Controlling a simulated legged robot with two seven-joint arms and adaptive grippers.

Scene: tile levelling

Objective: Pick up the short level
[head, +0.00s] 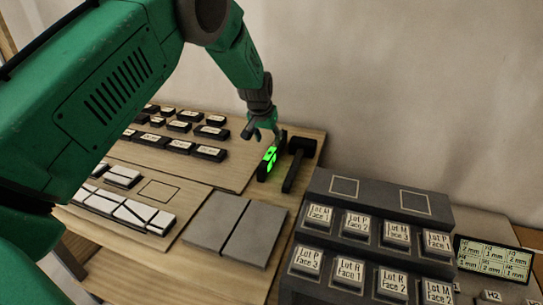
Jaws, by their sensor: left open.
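The short level (265,170) is a dark bar with bright green glowing parts. It stands on the wooden table towards the back, left of a black hammer-like tool. My left gripper (264,132) is green, open, and right above and behind the level's far end. I cannot tell whether its fingers touch the level. The fingers hide part of the level's far end. My right gripper is not in view.
A black mallet (294,168) lies close to the right of the level. Several labelled dark blocks (180,127) sit on a board to the left. White tiles (134,212) and grey slabs (235,227) lie nearer. A stepped dark rack (375,205) holds labelled tiles at right.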

